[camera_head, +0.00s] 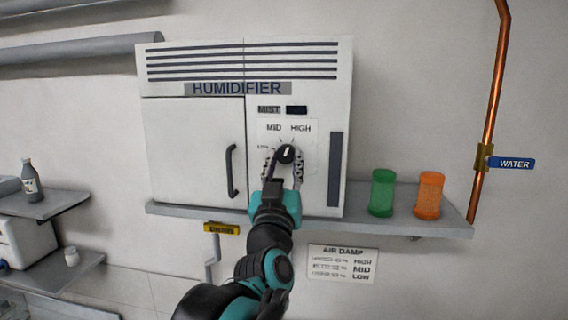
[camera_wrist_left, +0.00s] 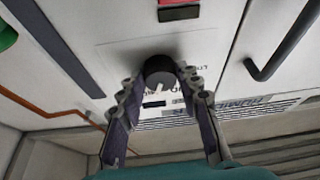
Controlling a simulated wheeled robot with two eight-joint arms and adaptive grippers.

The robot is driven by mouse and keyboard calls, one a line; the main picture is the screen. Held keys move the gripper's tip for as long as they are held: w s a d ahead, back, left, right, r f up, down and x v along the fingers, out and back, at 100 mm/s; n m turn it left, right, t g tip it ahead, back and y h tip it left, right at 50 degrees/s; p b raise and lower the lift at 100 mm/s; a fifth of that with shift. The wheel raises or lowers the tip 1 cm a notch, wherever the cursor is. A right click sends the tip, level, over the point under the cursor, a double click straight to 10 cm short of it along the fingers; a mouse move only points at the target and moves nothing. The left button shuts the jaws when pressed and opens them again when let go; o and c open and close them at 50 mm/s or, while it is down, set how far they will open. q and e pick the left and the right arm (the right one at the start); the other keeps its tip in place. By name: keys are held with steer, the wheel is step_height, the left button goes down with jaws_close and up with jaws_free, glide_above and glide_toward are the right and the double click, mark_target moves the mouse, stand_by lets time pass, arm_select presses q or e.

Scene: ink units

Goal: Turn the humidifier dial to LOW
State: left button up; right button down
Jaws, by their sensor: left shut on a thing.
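The humidifier (camera_head: 190,140) is a white cabinet on a grey wall shelf. Its black round dial (camera_head: 286,153) sits on a white plate marked MID and HIGH, with a small, hard-to-read label at its left. The white pointer mark on the dial points about straight up, between MID and HIGH. My left gripper (camera_head: 284,160) is shut on the dial, one finger on each side. In the left wrist view the dial (camera_wrist_left: 159,70) sits between the fingertips of the gripper (camera_wrist_left: 160,85). My right gripper is not in view.
A green jar (camera_head: 382,193) and an orange jar (camera_head: 429,195) stand on the shelf (camera_head: 455,222) at the right. A black door handle (camera_head: 231,171) is left of the dial. An AIR DAMP sign (camera_head: 343,263) hangs below. A copper pipe (camera_head: 490,110) runs at far right.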

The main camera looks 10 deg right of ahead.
arm_select(q)
steer(key=n+y, duration=0.1)
steer(key=n, duration=0.1)
steer(key=n+y, duration=0.1)
steer(key=n, duration=0.1)
steer(key=n+y, duration=0.1)
steer(key=n, duration=0.1)
steer(key=shift+d+r+p, duration=0.15)
steer(key=shift+d+p, duration=0.1)
steer(key=shift+p, duration=0.1)
steer(key=n+y, duration=0.1)
steer(key=n, duration=0.2)
steer(key=n+y+p, duration=0.1)
steer(key=n, duration=0.2)
steer(key=shift+s+d+r+g+y, duration=0.1)
steer(key=shift+d+r+g+y, duration=0.1)
steer(key=shift+g+y, duration=0.2)
steer(key=n+p, duration=0.1)
steer(key=n, duration=0.1)
steer(key=n+g+y+p, duration=0.1)
steer(key=n, duration=0.1)
steer(key=n+g+p, duration=0.1)
steer(key=n, duration=0.2)
steer(key=shift+r, duration=0.3)
steer(key=shift+n+g+p, duration=1)
steer(key=shift+n+p, duration=0.05)
steer(key=shift+n, duration=0.75)
steer(key=o, duration=1.2)
steer(key=shift+c, duration=0.2)
steer(key=shift+s, duration=0.1)
